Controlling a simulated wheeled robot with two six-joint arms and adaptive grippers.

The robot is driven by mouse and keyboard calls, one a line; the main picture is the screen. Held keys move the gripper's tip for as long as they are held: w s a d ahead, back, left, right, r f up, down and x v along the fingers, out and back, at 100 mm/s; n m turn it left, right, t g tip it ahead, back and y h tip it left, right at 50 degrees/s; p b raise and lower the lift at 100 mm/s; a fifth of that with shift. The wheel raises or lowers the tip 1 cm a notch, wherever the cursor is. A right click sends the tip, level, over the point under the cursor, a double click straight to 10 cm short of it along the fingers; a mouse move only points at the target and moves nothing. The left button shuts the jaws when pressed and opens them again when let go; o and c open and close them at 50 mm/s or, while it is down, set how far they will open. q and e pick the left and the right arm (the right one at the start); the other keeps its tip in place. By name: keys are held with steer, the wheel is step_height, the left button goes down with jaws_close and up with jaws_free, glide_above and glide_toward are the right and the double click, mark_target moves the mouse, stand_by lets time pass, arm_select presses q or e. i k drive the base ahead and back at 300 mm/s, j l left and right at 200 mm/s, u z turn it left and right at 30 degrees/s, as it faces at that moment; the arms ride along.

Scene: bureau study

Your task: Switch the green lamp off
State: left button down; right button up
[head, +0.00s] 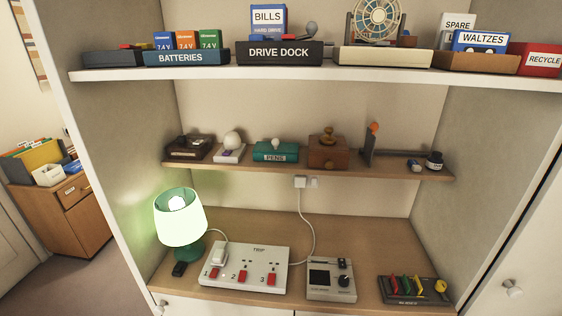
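The green lamp (180,218) stands at the left end of the lowest shelf. Its pale shade glows and the bulb shows bright at the top, so it is lit. Its green base is partly hidden under the shade. A white power strip marked TRIP (243,268) lies to its right, with a row of red switches numbered along the front. A white plug with a cord sits in the strip's left end, and the cord runs towards the lamp. Neither of my grippers is in view.
A small dark object (180,269) lies by the lamp base. Right of the strip are a grey device with a dial (331,279) and a dark rack with coloured pieces (414,290). The middle shelf (360,171) overhangs behind. Bare shelf shows behind the strip.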

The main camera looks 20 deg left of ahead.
mark_target(179, 265)
steer(key=u, duration=1.35)
steer(key=k, duration=0.1)
